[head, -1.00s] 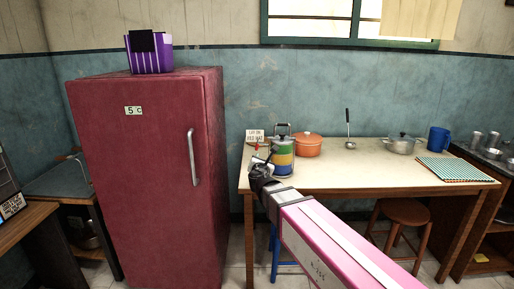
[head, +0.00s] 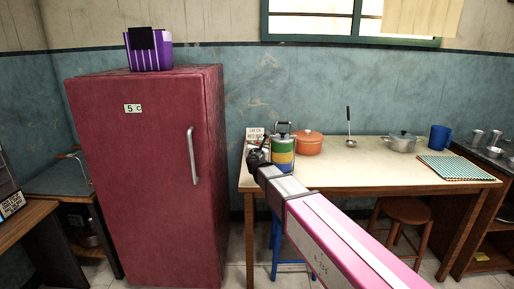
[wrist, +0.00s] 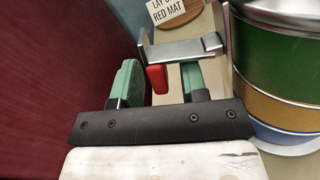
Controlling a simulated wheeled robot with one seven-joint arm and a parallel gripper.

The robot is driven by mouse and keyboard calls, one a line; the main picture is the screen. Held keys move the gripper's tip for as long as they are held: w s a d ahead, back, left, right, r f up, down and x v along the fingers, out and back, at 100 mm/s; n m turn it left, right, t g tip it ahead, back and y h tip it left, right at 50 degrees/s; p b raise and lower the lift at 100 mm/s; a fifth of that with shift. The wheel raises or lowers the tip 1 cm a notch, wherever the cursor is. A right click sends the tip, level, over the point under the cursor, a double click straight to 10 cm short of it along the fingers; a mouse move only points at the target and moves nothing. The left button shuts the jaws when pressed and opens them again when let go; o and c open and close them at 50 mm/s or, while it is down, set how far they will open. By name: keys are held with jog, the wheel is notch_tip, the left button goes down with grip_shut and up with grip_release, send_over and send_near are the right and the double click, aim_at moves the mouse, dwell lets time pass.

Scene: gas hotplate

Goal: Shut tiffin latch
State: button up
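The tiffin (head: 283,153), a stack of green, yellow and blue tiers with a top handle, stands upright at the left end of the table. In the wrist view its dark green and ochre tiers (wrist: 287,75) fill the right side. A silver metal latch (wrist: 180,48) with a red tab (wrist: 157,79) sticks out left of the tiffin. My gripper (head: 256,158) is at the tiffin's left side. In the wrist view my gripper (wrist: 163,84) is open, its green pads on either side of the red tab, with space around the tab. Contact cannot be told.
A lettered card (head: 255,134) stands behind my gripper. An orange pot (head: 308,144) is right of the tiffin. A ladle (head: 350,140), steel pot (head: 402,144), blue mug (head: 439,138) and checked mat (head: 455,168) lie farther right. The red fridge (head: 145,180) stands to the left.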

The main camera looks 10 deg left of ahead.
jog(key=shift+w, duration=0.2)
grip_shut()
jog(key=shift+r+m, duration=0.1)
jog(key=shift+m, duration=0.2)
jog(key=m, duration=0.1)
jog(key=r+m, duration=0.1)
jog(key=m, duration=0.1)
jog(key=shift+a+r, duration=0.15)
jog(key=shift+r, duration=0.05)
jog(key=m, duration=0.1)
jog(key=r+m, duration=0.1)
jog(key=m, duration=0.2)
jog(key=shift+r, duration=0.25)
jog(key=m, duration=0.1)
jog(key=d+r+m, duration=0.1)
jog(key=m, duration=0.1)
jog(key=shift+r+m, duration=0.1)
jog(key=shift+m, duration=0.2)
jog(key=shift+w+d+r+m, duration=0.1)
jog(key=shift+d+r+m, duration=0.2)
jog(key=shift+m, duration=0.65)
jog(key=shift+w+d+r+m, duration=0.1)
jog(key=shift+d+r+m, duration=0.15)
jog(key=shift+m, duration=0.7)
